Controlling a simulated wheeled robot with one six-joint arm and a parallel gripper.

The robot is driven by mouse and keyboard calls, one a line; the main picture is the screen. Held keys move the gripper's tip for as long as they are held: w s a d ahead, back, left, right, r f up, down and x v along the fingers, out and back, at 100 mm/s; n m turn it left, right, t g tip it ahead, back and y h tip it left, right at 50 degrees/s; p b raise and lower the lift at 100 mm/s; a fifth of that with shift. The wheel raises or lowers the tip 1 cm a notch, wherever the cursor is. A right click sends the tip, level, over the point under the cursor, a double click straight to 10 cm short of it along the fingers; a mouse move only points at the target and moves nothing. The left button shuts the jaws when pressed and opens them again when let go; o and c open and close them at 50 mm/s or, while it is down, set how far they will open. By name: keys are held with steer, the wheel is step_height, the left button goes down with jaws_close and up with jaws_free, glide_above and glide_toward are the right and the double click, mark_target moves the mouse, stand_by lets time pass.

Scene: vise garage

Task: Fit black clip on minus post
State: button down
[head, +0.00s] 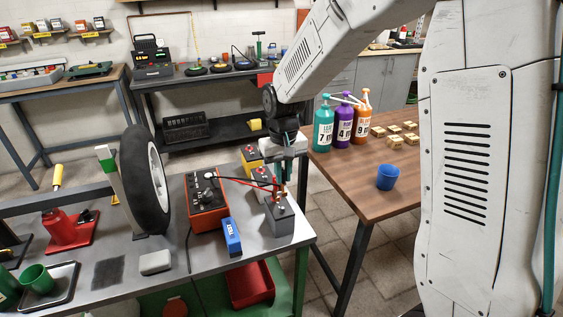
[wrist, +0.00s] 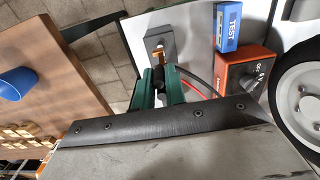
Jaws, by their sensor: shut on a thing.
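My gripper (head: 288,184) is over the grey battery (head: 280,226) near the right end of the metal bench. In the wrist view its green fingers (wrist: 161,84) are shut on the black clip (wrist: 158,77). A copper-coloured part (wrist: 158,57) shows past the clip, over the grey battery (wrist: 167,39). A red clip (head: 277,191) shows at the battery top in the head view. The minus post is hidden or too small to make out, so I cannot tell whether the black clip touches it. Red and black cables run to the orange charger (head: 206,204).
A blue tester box (head: 231,237) lies left of the grey battery, and a yellow battery (head: 251,157) stands behind. A wheel (head: 147,181) stands farther left. The wooden table (head: 350,175) at right holds bottles and a blue cup (head: 387,178).

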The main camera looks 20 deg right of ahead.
mark_target(283, 188)
steer(key=shift+w+a+f, duration=0.15)
steer(key=shift+w, duration=0.15)
steer(key=shift+a+f, duration=0.15)
steer(key=shift+f, duration=0.1)
steer(key=shift+w+d+f, duration=0.1)
steer(key=shift+d+f, duration=0.1)
steer(key=shift+f, duration=0.5)
steer(key=shift+d+f, duration=0.2)
steer(key=shift+f, duration=1.05)
steer(key=shift+f, duration=0.25)
steer(key=shift+f, duration=0.2)
steer(key=shift+f, duration=0.5)
steer(key=shift+f, duration=0.45)
